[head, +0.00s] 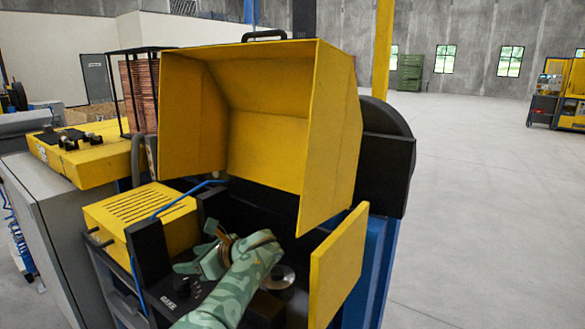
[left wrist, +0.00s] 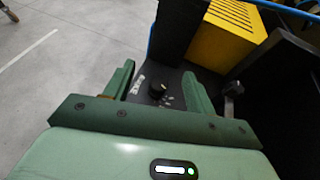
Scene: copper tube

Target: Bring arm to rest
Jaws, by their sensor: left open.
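My left gripper (head: 200,249) is inside the opened yellow machine, above its dark bed. My patterned green left arm reaches in from the bottom of the head view. In the left wrist view the two green fingers of my left gripper (left wrist: 158,85) stand wide apart with nothing between them. Below and beyond them is a dark panel with a black knob (left wrist: 157,89). The fingers appear apart from the panel, though the exact gap is hard to tell. My right gripper is not in view.
The raised yellow hood (head: 265,120) stands above and behind my arm. A yellow side door (head: 338,268) hangs open to the right. A slotted yellow box (head: 140,215) and a blue hose (head: 185,198) lie to the left. Open floor (head: 470,200) extends at right.

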